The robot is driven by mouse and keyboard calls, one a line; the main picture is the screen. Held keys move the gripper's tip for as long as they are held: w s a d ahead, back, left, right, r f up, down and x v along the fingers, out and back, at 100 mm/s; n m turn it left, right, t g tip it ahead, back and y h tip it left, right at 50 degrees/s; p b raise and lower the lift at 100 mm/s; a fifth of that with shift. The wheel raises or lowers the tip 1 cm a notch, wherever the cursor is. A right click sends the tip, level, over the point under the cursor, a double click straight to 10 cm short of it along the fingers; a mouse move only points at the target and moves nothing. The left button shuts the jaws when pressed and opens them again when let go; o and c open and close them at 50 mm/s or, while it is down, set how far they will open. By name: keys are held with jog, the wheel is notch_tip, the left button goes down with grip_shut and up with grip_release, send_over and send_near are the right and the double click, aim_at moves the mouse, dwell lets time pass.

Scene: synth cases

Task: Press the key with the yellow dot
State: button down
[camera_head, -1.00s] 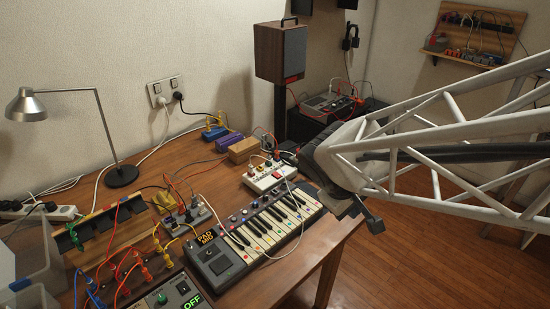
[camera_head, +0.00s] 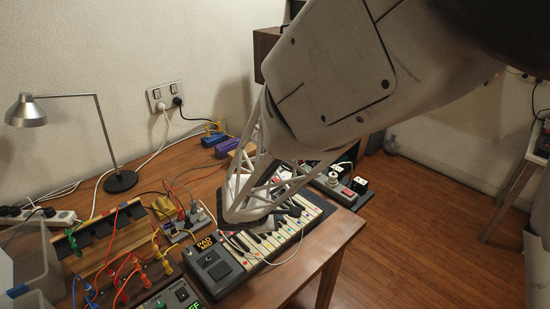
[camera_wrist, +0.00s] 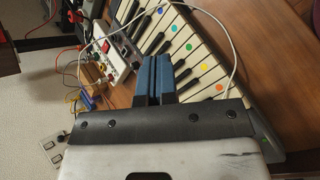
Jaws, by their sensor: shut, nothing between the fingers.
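The keyboard (camera_head: 306,218) lies on the table, partly hidden by my arm in the head view. In the wrist view the keyboard (camera_wrist: 233,98) runs diagonally, with coloured dots on several white keys.
A thin white cable (camera_wrist: 232,45) loops across the keyboard near my fingers. A white box with knobs and a red button (camera_wrist: 117,57) stands beside the keys. A panel with coloured leads (camera_head: 100,240) is at the left. The floor at the right is clear.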

aim_at(269, 247)
jog(key=shift+w+a+f+n+t, duration=0.15)
jog(key=shift+a+f+n, duration=0.15)
jog(key=shift+a+f, duration=0.2)
jog(key=shift+w+a+f+n+t, duration=0.1)
jog(key=shift+a+f+n+t, duration=0.05)
jog(key=shift+a+f+n, duration=0.3)
jog(key=shift+f, duration=0.1)
jog(key=shift+f, duration=4.15)
jog(key=shift+f, duration=0.25)
jog(key=shift+f, duration=0.2)
jog(key=shift+f, duration=0.55)
jog(key=shift+r, duration=0.95)
